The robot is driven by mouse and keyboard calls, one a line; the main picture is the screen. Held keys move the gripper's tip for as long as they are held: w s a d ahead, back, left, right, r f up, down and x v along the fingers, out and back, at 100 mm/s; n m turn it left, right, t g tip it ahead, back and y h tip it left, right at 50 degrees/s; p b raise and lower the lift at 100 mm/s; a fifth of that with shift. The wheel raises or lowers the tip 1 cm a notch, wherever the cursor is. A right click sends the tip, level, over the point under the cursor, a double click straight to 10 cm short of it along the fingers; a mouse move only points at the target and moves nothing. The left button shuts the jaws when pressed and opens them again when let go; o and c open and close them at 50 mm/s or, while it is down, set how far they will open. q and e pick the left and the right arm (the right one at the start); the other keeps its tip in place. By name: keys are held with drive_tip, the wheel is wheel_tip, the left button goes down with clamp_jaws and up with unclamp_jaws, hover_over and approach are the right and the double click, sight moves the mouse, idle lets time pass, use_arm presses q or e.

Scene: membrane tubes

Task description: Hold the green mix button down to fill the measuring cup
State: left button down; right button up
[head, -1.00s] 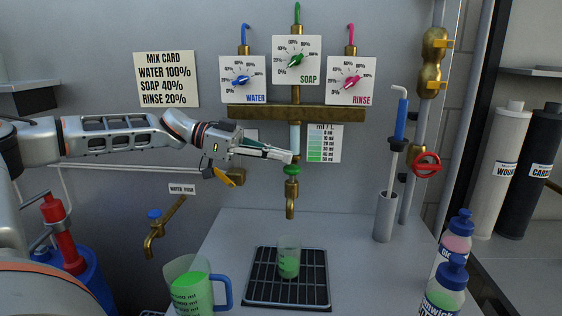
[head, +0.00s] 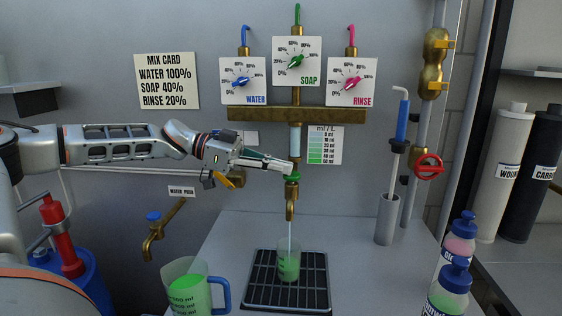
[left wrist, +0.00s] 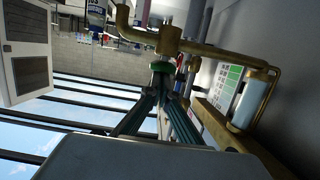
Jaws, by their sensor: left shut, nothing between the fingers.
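The green mix button (head: 292,178) sits on the brass tap (head: 291,203) under the manifold. My left gripper (head: 290,166) is shut and empty, its fingertips against the top of the button. The left wrist view shows the closed fingertips (left wrist: 158,78) touching the green button (left wrist: 161,66). A thin pale stream runs from the tap's spout into the measuring cup (head: 288,262), a small clear cup with green liquid in it. The cup stands upright on the black drip grate (head: 262,297) below the spout. My right gripper is not in view.
A large jug of green liquid with a blue handle (head: 224,294) stands left of the grate. Two bottles (head: 448,287) stand at right. A brass water tap (head: 154,238) is on the wall at left.

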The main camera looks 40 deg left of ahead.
use_arm(q)
drive_tip(key=shift+f, duration=0.4)
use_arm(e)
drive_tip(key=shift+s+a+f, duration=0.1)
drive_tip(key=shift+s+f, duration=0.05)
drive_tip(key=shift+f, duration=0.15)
use_arm(q)
drive_tip(key=shift+f, duration=0.1)
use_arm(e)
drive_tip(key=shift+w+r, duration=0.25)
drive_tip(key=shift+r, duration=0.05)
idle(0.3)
use_arm(q)
wheel_tip(320, 180, up, 6)
drive_tip(key=p, duration=0.4)
drive_tip(key=f+p+v, duration=0.1)
drive_tip(key=p+v, duration=0.2)
drive_tip(key=v, duration=0.6)
drive_tip(key=shift+s+a, duration=0.3)
drive_tip(key=shift+a, duration=0.1)
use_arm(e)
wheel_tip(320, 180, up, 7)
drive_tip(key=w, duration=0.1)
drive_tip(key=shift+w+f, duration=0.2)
